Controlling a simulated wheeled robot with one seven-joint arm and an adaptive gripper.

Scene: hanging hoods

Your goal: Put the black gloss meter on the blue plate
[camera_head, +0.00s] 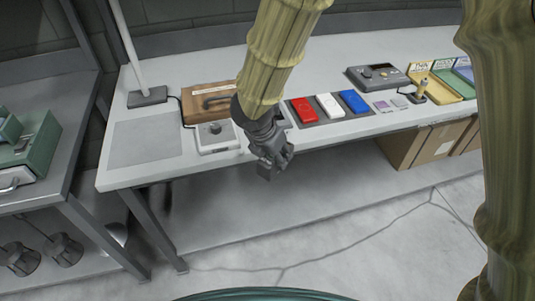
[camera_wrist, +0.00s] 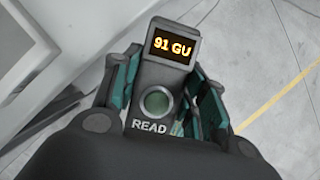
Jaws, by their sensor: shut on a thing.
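The black gloss meter (camera_wrist: 174,78) is between my gripper's fingers in the wrist view, with its lit display reading "91 GU" and a round button above the word READ. My gripper (camera_wrist: 160,92) is shut on it, one finger along each side. In the head view my gripper (camera_head: 272,162) hangs just off the table's front edge, with the meter hard to tell from the dark fingers. The blue plate (camera_head: 355,101) lies on the table, to the right of and behind my gripper, at the right end of a row of three plates. Its top looks bare.
A red plate (camera_head: 303,111) and a white plate (camera_head: 330,106) lie left of the blue one on a dark mat. A white device with a knob (camera_head: 216,138), a wooden case (camera_head: 206,92) and a grey console (camera_head: 377,77) share the table (camera_head: 335,55). Cardboard boxes (camera_head: 435,143) stand below.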

